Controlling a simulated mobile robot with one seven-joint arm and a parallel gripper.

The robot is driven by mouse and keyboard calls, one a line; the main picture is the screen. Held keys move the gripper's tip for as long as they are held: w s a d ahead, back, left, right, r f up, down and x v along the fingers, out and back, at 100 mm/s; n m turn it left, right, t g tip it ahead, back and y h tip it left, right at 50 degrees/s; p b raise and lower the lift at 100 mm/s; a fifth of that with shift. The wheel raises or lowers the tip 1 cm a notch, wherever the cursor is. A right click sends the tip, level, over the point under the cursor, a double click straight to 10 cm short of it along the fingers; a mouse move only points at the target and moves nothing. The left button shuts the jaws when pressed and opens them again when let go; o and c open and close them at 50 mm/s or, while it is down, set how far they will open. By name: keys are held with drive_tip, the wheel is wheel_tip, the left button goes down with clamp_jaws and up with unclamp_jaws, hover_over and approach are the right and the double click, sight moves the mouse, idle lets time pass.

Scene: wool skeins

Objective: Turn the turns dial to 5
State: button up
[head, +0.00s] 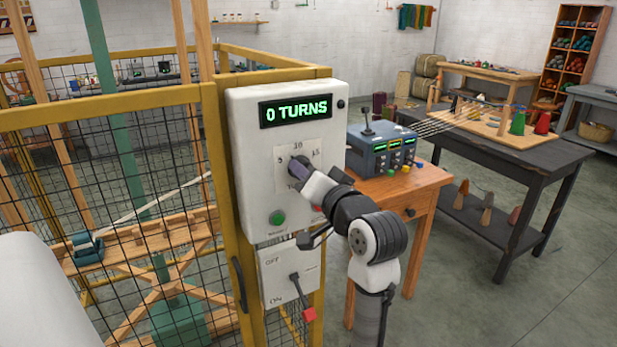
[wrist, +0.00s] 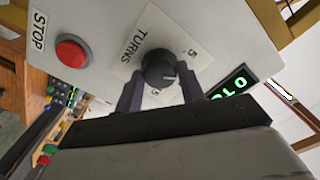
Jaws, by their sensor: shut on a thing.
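The turns dial (wrist: 158,66) is a dark round knob on a plate marked 5, 10 and 15, on the front of a white control box (head: 240,130). My gripper (head: 302,170) is shut on the dial, with one dark finger on each side of it in the wrist view (wrist: 160,72). The display (head: 296,111) above reads "0 TURNS" in green.
Below the dial are a green button (head: 277,218) and a red STOP button (wrist: 72,53). Under them is an OFF/ON switch box (head: 290,268) with a red-tipped lever (head: 309,314). Yellow-framed mesh fencing (head: 100,180) stands left; a wooden table (head: 425,182) with a blue-grey console (head: 370,150) stands right.

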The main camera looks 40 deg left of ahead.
drive_tip(key=shift+f+n+b, duration=0.1)
drive_tip(key=shift+n+b, duration=1.1)
drive_tip(key=shift+n, duration=2.9)
drive_tip(key=o, duration=1)
drive_tip(key=shift+d, duration=0.1)
drive_tip(key=b+v, duration=0.2)
drive_tip(key=v, duration=1.1)
drive_tip(key=shift+s+d, duration=0.15)
drive_tip(key=shift+d, duration=0.15)
